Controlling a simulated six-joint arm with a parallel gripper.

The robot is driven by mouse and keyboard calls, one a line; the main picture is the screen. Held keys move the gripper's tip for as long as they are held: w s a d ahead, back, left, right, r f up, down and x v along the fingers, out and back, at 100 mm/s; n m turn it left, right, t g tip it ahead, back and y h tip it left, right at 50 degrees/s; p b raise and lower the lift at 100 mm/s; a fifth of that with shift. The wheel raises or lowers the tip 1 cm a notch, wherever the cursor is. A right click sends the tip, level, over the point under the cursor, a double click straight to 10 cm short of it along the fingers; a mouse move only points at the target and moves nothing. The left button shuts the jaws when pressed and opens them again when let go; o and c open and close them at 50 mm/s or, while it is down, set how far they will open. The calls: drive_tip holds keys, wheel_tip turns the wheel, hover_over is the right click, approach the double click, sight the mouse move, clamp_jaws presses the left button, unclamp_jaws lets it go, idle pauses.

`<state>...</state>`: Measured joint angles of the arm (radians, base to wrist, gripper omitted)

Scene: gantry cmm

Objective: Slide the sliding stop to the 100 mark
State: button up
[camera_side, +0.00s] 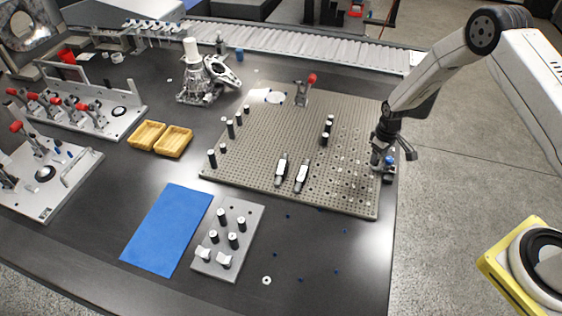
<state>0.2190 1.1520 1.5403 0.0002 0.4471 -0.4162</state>
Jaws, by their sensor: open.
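My gripper (391,158) is at the right edge of the grey perforated plate (265,135), pointing down, with its fingers apart. Between and just below the fingers is a small dark part with a blue top (389,162), which may be the sliding stop. My gripper partly hides it, and I cannot tell whether the fingers touch it. The scale and its 100 mark are too small to make out.
Black pins and two clamps (302,175) stand on the plate. A red-handled clamp (303,92) is at its back. In front lie a blue mat (166,229) and a grey block with pins (246,224). Yellow bins (173,142) are left. The table's right edge is close to my gripper.

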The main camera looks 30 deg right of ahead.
drive_tip(key=shift+f, duration=0.6)
clamp_jaws()
idle(1.2)
